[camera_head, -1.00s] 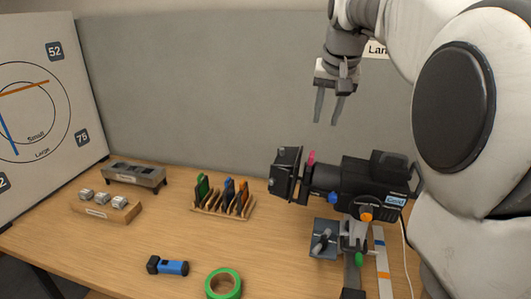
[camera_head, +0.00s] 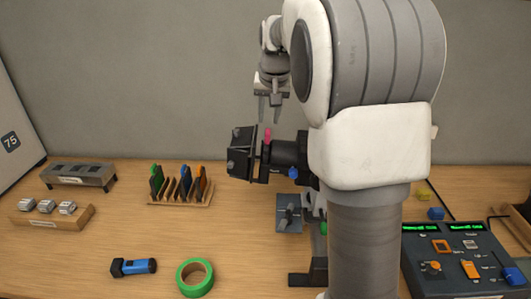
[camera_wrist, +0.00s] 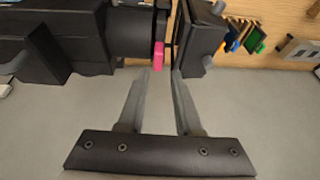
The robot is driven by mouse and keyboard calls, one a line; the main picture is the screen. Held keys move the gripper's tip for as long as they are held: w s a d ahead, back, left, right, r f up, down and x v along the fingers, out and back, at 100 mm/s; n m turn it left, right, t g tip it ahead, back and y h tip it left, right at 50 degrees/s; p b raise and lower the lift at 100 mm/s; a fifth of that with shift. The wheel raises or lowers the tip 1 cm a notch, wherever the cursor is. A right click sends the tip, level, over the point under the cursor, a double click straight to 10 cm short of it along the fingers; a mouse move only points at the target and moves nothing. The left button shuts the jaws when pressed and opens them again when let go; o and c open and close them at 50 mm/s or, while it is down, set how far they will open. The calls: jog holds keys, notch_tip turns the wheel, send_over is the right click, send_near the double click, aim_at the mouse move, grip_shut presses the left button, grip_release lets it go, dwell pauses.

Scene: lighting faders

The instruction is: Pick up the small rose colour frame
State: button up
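A pink piece (camera_head: 268,136), which looks like the rose colour frame, stands up from the black stage lamp (camera_head: 290,152), just behind its front flaps. Only its upper part shows. In the wrist view the pink piece (camera_wrist: 158,56) lies just beyond my fingertips, between the lamp body and the flaps. My gripper (camera_head: 269,113) points down above it, with its fingers apart and nothing between them. It also shows in the wrist view (camera_wrist: 161,76), where a gap separates the fingertips from the pink piece.
A wooden rack (camera_head: 180,204) holds green, blue and orange frames left of the lamp. A blue torch (camera_head: 134,267) and green tape roll (camera_head: 195,278) lie in front. A fader desk (camera_head: 458,260) stands at right. My arm hides the lamp's rear.

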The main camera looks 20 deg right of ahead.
aim_at(268, 132)
jog(key=p+x, duration=0.1)
jog(key=x, duration=0.5)
jog(key=shift+d+f, duration=0.2)
jog(key=shift+f, duration=0.05)
grip_shut()
